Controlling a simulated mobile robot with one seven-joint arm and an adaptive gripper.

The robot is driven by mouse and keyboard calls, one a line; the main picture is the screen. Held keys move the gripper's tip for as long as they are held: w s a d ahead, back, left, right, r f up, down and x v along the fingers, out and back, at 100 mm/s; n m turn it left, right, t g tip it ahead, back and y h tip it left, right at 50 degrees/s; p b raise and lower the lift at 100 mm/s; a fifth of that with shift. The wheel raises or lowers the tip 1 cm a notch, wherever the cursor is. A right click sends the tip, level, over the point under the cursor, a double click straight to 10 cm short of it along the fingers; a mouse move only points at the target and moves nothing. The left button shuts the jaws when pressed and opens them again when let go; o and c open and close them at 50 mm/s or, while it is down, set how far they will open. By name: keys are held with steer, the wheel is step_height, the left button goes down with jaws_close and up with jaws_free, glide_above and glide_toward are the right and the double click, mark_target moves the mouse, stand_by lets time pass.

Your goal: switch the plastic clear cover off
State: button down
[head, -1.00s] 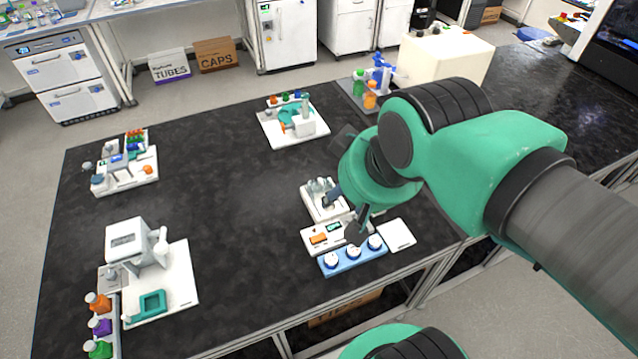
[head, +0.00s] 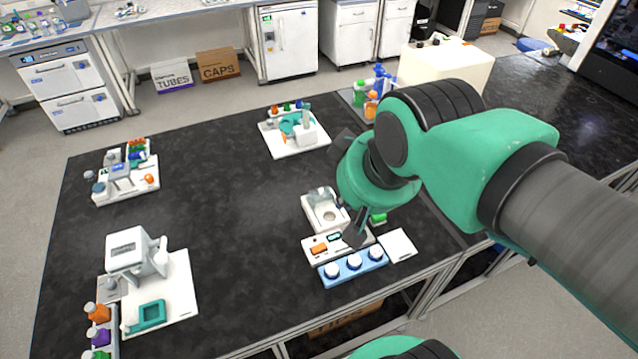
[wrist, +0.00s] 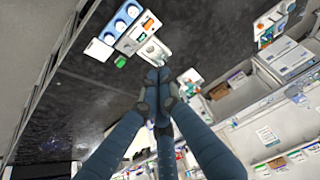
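A small white device (head: 312,213) with a round recess stands near the front right of the black bench. A greyish, see-through piece (head: 322,195), likely the clear cover, stands at its back edge; its exact pose is too small to tell. The device also shows in the wrist view (wrist: 150,55), just beyond my fingertips. My gripper (wrist: 158,75) has its fingertips side by side with nothing visible between them. It appears above the bench beside the device; contact cannot be told. In the head view my arm hides most of the gripper.
Directly in front of the device are a white panel (head: 346,249) with an orange switch (head: 318,249) and a blue rack (head: 343,277) with white round caps. A white plate (head: 397,246) and a green piece (head: 378,218) lie to the right. The bench middle is clear.

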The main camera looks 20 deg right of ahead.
steer(key=w+d+f+m+g, duration=0.1)
steer(key=w+d+g, duration=0.2)
steer(key=w, duration=1.1)
steer(key=w+d+f+m+g, duration=0.1)
steer(key=w+d+g, duration=0.1)
steer(key=w, duration=1.2)
steer(key=w+d+f+g+p, duration=0.1)
steer(key=w+d+f, duration=0.3)
steer(key=w+f, duration=0.5)
steer(key=w+d+f+m+g+y, duration=0.1)
steer(key=w+d+f+g, duration=0.2)
steer(key=w+f, duration=0.6)
step_height(320, 180, down, 8)
steer(key=shift+w+d+g+p, duration=0.2)
steer(key=shift+d+g+p, duration=0.15)
steer(key=shift+d, duration=0.2)
steer(key=shift+f, duration=0.1)
